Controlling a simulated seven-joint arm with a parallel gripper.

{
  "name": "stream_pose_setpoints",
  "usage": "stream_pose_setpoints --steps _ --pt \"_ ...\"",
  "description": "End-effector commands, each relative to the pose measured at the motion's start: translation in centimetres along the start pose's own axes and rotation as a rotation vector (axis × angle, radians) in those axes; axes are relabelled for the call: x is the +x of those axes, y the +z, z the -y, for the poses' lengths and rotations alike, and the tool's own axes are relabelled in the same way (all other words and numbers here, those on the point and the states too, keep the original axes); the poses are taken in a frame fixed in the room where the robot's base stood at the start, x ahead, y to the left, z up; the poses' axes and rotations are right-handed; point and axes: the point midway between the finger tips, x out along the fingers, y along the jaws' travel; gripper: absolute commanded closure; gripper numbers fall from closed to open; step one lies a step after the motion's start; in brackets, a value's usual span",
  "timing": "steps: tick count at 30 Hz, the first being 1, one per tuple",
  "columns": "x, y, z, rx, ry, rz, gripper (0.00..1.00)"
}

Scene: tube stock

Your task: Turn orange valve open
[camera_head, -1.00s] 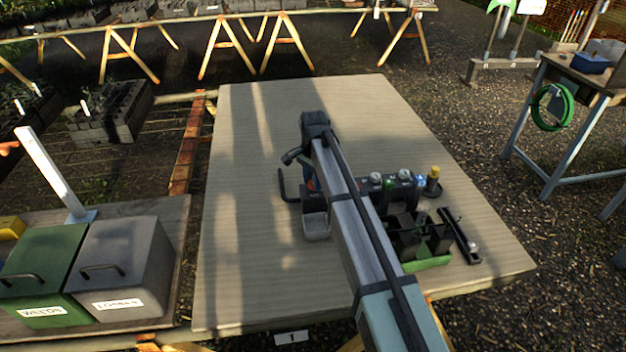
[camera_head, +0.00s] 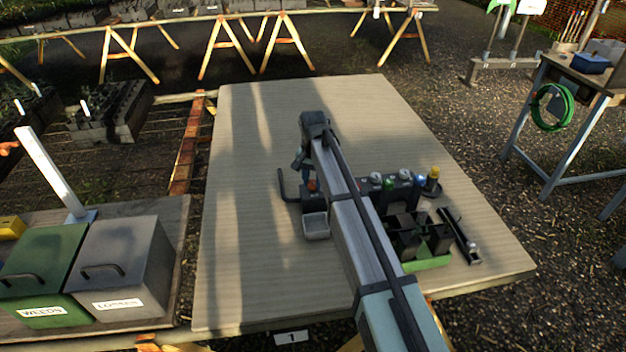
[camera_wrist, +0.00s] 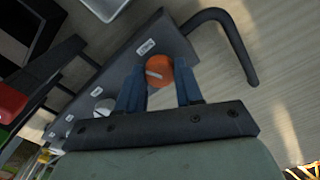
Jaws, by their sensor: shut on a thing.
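The orange valve (camera_wrist: 159,72) is a round knob with a pale line across its face, on a dark grey manifold block (camera_wrist: 150,45) with small white labels. In the wrist view my gripper (camera_wrist: 160,88) has its two blue fingers on either side of the knob, shut on it. In the head view the orange valve (camera_head: 312,185) shows as a small orange spot at the left end of the manifold, just below my gripper (camera_head: 304,178). My arm hides part of the manifold there. A bent dark pipe (camera_wrist: 235,40) leaves the block next to the valve.
White, green and blue knobs (camera_head: 389,183) line the manifold, with a yellow-topped item (camera_head: 434,172) at its right end. A pale tray (camera_head: 316,226) sits in front. A dark rack with a green base (camera_head: 428,263) stands right of my arm. The table's left and far parts are clear.

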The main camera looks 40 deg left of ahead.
Motion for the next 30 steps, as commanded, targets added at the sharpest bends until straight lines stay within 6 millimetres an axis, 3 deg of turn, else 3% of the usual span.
stream_pose_setpoints --steps 30 --pt "-0.02 -0.02 -0.03 -0.924 0.000 0.000 0.95"
